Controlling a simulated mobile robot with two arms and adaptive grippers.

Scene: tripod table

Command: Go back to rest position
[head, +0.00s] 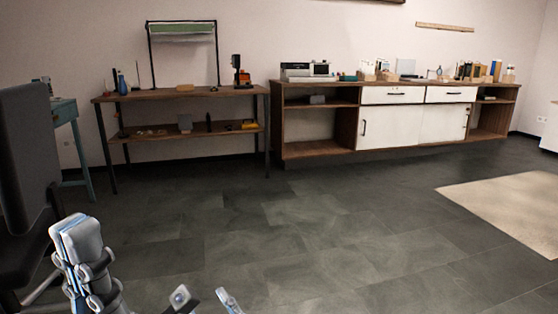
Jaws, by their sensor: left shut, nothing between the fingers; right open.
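My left gripper (80,243) is at the lower left of the head view, pointing up, with its fingers together and nothing between them. My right gripper (206,300) is at the bottom edge, to the right of the left one. Only its two fingertips show, spread apart with dark floor between them. The rest of it is cut off by the frame. Neither gripper touches anything in view. No tripod table shows.
A dark upright panel, perhaps a chair back (22,150), stands close at the left, near a blue-green table (64,108). A wooden shelf table (150,95) and a long sideboard (400,125) line the back wall. The dark floor (290,220) between is clear; a beige rug (510,205) lies right.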

